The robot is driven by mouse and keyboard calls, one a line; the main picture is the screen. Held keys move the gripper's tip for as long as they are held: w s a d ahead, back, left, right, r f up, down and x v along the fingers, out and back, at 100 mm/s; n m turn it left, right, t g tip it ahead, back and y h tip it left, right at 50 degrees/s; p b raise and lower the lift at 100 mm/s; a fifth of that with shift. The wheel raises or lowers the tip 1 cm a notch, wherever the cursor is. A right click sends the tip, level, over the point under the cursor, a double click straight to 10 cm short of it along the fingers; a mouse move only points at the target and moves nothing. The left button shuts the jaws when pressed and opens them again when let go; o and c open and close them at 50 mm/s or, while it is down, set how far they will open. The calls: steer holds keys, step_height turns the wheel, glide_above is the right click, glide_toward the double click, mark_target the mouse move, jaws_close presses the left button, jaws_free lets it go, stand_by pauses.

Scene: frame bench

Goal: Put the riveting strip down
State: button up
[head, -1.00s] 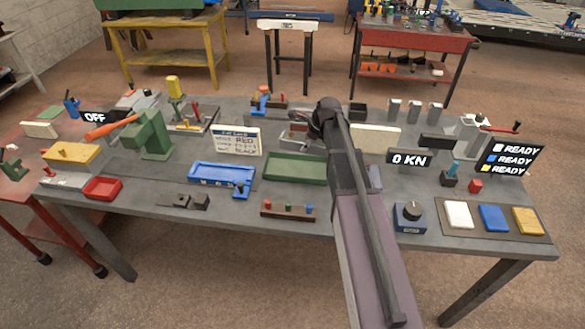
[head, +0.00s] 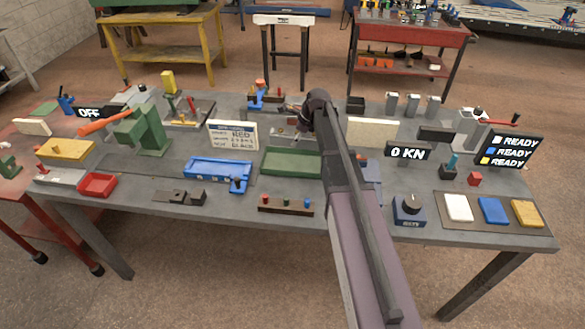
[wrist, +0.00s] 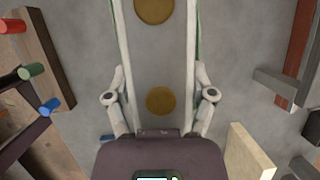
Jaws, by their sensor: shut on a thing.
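The riveting strip (wrist: 158,55) is a long light-grey strip with two round brass-coloured rivets along its middle, seen in the wrist view. It lies lengthwise between the two fingers of my gripper (wrist: 159,80), which is shut on it. Its far end runs out of the top of the wrist view. The grey bench top shows on both sides of it; I cannot tell whether it touches anything beneath. In the head view my arm reaches over the bench (head: 345,207), and its dark wrist hides most of the gripper and strip.
In the head view a green tray (head: 293,161) and a blue tray (head: 218,169) lie left of my arm. A white sign (head: 232,135) stands behind them. A beige board (head: 371,132) and the "0 KN" display (head: 408,151) stand to the right. A peg rack (head: 286,206) is at the front.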

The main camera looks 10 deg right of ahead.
steer(key=shift+w+a+f+g+b, duration=0.3)
steer(key=shift+w+a+f+g, duration=0.1)
steer(key=shift+w+a+f, duration=0.15)
steer(key=shift+n, duration=0.3)
steer(key=b, duration=0.6)
glide_above(289, 164)
steer(key=d, duration=0.1)
steer(key=f, duration=0.6)
steer(key=shift+s+d+f, duration=0.1)
steer(key=shift+s, duration=0.2)
steer(key=shift+f, duration=0.1)
steer(key=shift+f+b, duration=1.75)
steer(key=shift+b, duration=0.25)
steer(key=shift+f, duration=0.2)
steer(key=o, duration=1.3)
steer(key=shift+r, duration=0.1)
steer(key=shift+c, duration=0.2)
steer(key=shift+r, duration=0.1)
